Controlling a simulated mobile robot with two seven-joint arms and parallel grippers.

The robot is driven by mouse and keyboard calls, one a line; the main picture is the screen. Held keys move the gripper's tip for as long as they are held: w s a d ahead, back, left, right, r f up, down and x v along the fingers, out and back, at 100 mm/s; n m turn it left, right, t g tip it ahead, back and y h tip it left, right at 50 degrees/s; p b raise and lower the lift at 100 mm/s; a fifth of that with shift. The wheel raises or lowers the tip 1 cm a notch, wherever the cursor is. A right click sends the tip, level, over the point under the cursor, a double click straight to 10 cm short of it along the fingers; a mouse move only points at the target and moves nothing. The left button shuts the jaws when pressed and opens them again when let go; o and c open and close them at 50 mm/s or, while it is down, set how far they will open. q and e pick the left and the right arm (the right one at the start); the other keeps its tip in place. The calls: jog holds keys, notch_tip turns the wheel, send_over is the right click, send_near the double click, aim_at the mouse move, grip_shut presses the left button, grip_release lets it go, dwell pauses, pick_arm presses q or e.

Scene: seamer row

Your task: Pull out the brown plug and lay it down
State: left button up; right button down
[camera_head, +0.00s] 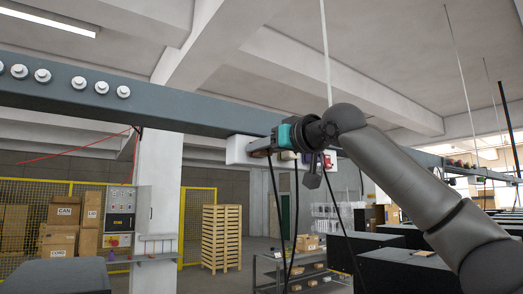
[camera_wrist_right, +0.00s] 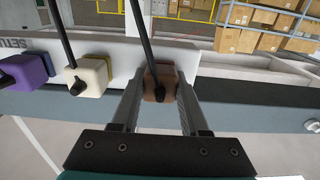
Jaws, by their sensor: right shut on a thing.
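The brown plug (camera_wrist_right: 160,84) sits between the two fingers of my right gripper (camera_wrist_right: 161,74) in the right wrist view, with a dark cable running up from it. The fingers are shut on its sides. In the head view my right gripper (camera_head: 273,142) is at the left part of a white socket strip (camera_head: 236,150) under the grey beam, and the brown plug (camera_head: 259,153) shows just beneath it. The plug is at the strip; I cannot tell whether its pins are seated. My left gripper is not in view.
A cream plug (camera_wrist_right: 88,76) and a purple plug (camera_wrist_right: 26,71) sit on the same strip beside the brown one, each with a cable. The grey beam (camera_head: 190,110) runs above. A grey shelf table (camera_head: 270,262) with small items stands below.

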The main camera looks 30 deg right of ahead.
jog(key=shift+s, duration=0.15)
dwell(0.4)
jog(key=shift+s, duration=0.2)
jog(key=shift+s+d+b, duration=0.1)
jog(key=shift+s+b, duration=0.5)
jog(key=shift+s, duration=0.4)
jog(key=shift+s+d+b, duration=0.15)
jog(key=shift+s+b, duration=0.45)
jog(key=shift+s, duration=1.1)
